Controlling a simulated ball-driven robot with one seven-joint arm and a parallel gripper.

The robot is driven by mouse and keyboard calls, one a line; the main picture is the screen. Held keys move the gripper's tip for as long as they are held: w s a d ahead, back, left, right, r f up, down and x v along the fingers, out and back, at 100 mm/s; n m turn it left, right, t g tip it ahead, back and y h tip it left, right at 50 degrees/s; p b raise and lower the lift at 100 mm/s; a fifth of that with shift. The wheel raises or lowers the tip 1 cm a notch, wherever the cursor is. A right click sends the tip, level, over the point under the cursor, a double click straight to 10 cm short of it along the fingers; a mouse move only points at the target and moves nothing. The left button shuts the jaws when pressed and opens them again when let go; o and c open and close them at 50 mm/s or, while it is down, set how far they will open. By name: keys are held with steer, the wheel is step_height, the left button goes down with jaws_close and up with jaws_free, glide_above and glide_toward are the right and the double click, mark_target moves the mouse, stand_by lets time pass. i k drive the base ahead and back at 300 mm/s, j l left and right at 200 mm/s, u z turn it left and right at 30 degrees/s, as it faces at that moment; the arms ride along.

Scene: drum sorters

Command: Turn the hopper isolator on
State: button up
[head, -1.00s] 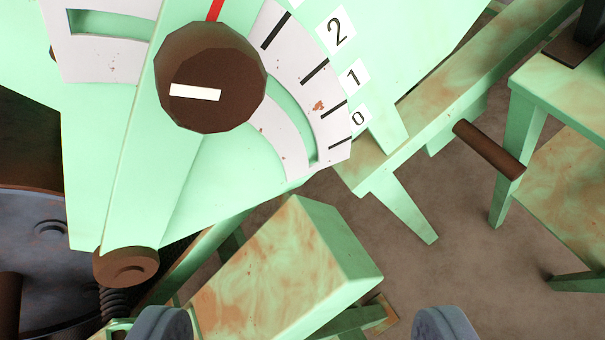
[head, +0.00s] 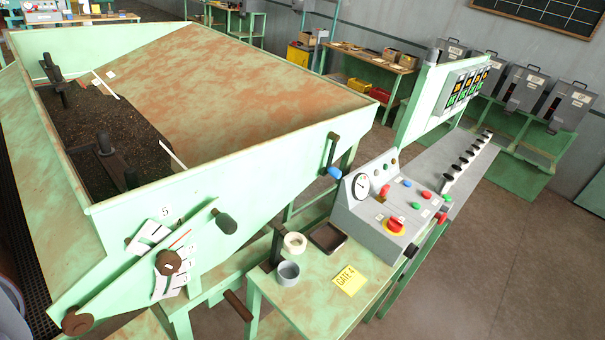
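I cannot read which device is the hopper isolator. A row of grey switch boxes (head: 520,88) with small labels and dark slots is mounted at the right, along the wall; the labels are too small to read. A red rotary switch on a yellow plate (head: 396,225) sits on the sloped grey control console (head: 360,213), at right of centre. The green hopper (head: 250,141) with dark material in it fills the left. My gripper is not in view, so its opening is hidden.
A green bench (head: 318,300) with a yellow "GATE 4" card (head: 349,281) and a grey cup (head: 288,273) stands in front of the console. A grey ledge (head: 440,160) and an indicator panel (head: 437,97) lie behind it. Floor (head: 520,260) at the lower right is clear.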

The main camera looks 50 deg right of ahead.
mark_target(395, 225)
steer(key=z, duration=1.8)
